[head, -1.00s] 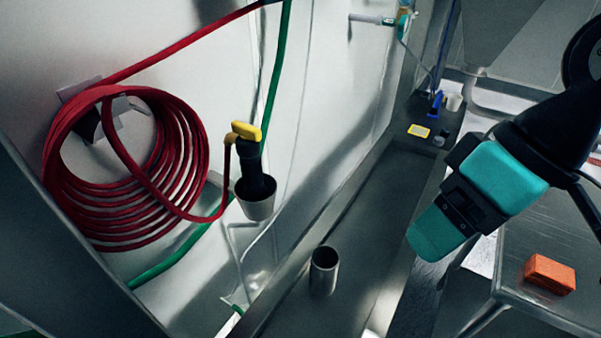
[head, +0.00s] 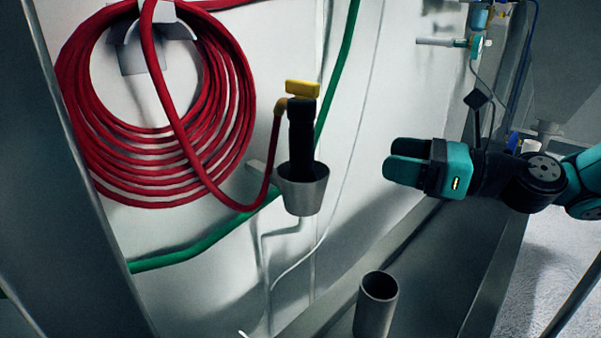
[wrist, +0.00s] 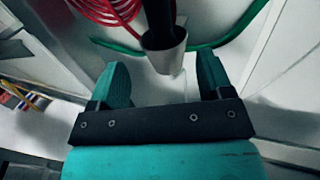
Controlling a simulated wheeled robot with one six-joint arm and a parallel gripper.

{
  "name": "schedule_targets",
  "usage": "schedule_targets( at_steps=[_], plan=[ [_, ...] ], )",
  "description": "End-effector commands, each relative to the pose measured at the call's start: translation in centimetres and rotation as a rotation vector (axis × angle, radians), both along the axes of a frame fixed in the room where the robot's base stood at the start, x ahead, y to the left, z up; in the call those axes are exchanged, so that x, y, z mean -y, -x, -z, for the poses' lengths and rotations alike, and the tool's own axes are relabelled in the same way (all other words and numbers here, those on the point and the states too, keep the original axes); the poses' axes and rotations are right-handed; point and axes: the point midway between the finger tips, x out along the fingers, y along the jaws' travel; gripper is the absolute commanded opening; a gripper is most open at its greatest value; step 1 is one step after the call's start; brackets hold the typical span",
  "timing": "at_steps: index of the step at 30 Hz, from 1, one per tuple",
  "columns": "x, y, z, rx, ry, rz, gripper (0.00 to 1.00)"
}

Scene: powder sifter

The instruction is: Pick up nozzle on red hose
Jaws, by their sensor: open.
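The nozzle (head: 301,130) is black with a yellow top and stands upright in a grey cup holder (head: 304,190) on the white wall. The red hose (head: 235,110) hangs coiled at the left and joins the nozzle at its yellow top. My teal gripper (head: 396,162) is to the right of the nozzle, pointing left toward it, open and empty. In the wrist view my gripper (wrist: 165,85) has its two fingers apart. The nozzle (wrist: 158,18) and its cup (wrist: 163,52) show ahead between the fingertips, the nozzle's top cut off by the picture edge.
A metal cylinder (head: 376,300) stands below the nozzle, near the ledge. A green hose (head: 200,240) runs along the wall behind the cup. A valve fitting (head: 472,43) sticks out from the wall at upper right. The space between gripper and nozzle is clear.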

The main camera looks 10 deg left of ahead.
Motion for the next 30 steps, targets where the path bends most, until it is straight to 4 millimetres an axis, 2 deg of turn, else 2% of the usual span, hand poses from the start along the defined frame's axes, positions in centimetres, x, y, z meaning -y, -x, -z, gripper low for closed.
schedule_targets(
  at_steps=[1, 15, 21, 24, 30],
  plan=[
    [-0.4, 0.0, -1.0, -0.002, 0.001, -0.002, 0.73],
    [-4.4, -0.6, -1.0, 0.001, 0.005, -0.005, 0.73],
    [-8.8, -1.4, -0.4, 0.007, 0.005, -0.007, 0.73],
    [-10.3, -1.8, -0.4, 0.007, 0.005, -0.005, 0.73],
    [-11.7, -2.0, -0.4, 0.006, 0.005, -0.003, 0.73]
  ],
)
